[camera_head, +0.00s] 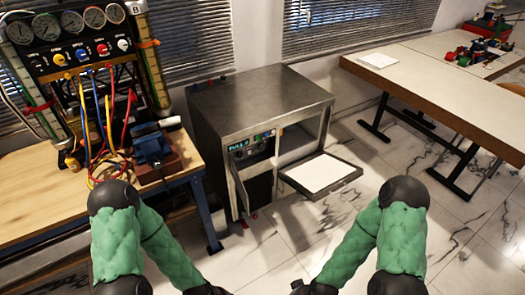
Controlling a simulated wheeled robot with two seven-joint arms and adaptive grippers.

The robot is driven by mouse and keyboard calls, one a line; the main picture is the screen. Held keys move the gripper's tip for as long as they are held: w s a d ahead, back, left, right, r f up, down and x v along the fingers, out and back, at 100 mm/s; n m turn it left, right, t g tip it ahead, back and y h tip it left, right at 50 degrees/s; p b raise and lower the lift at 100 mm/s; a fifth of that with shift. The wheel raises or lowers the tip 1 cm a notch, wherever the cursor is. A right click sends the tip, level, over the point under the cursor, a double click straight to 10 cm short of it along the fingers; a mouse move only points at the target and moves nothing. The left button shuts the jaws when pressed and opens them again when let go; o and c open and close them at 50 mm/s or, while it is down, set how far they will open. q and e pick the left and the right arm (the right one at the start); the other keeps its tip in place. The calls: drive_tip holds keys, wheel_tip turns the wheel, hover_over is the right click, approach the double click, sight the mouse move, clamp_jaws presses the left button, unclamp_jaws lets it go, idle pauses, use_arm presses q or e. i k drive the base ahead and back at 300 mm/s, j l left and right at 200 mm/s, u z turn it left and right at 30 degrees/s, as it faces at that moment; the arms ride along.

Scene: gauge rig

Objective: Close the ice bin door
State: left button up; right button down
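The ice machine (262,103) is a brushed-metal cabinet in the middle of the camera_head view. The ice bin door (320,173), a dark-edged flap with a white inner panel, is folded down and sticks out at the front right, below an open cavity (295,138). A narrow metal panel (240,190) at the front left also stands swung out. My two green-sleeved arms reach down to the bottom edge, one left and one right of the machine. Only black joints show there; both grippers are cut off below the picture, apart from the door.
A wooden workbench (40,200) with a gauge rig (75,45), hoses and a blue vise (153,148) stands left. A long table (450,85) with a white sheet (377,60) and red-green parts (480,50) stands right. The marble floor (265,250) before the machine is clear.

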sight(317, 176)
drive_tip(key=i+l+z, duration=0.15)
drive_tip(key=i+l, duration=0.3)
drive_tip(key=i+l+z, duration=0.1)
drive_tip(key=i+l, duration=0.3)
drive_tip(key=i, duration=0.15)
